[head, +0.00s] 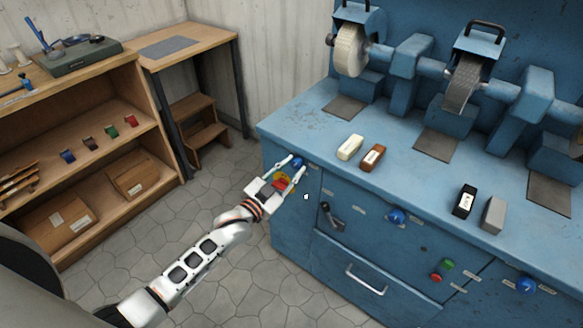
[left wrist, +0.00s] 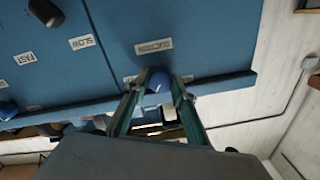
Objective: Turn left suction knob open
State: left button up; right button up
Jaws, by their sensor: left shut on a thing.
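The left suction knob (head: 297,162) is a small round blue knob at the left end of the blue machine's front panel. My left gripper (head: 294,167) reaches it from the lower left, with one finger on either side, and is shut on it. In the left wrist view the blue knob (left wrist: 158,80) sits between the two fingertips, below a white suction label (left wrist: 153,46). The knob's turned position cannot be told. My right gripper is not in view.
Further right on the panel are a dark lever switch (head: 331,215), another blue knob (head: 396,216), red and green buttons (head: 442,270) and one more blue knob (head: 526,286). A drawer handle (head: 366,281) sticks out below. Polishing bars (head: 350,147) lie on the machine top.

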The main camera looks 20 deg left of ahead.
pick_arm(q)
jog(key=m, duration=0.6)
jog(key=shift+m, duration=0.4)
jog(key=m+b, duration=0.1)
jog(key=m, duration=0.3)
jog(key=shift+h, duration=0.3)
jog(key=shift+m, duration=0.5)
jog(key=o, duration=1.1)
jog(key=shift+s+a+f, duration=0.1)
jog(key=shift+s+a, duration=0.1)
jog(key=shift+s, duration=0.25)
jog(key=v, duration=1.1)
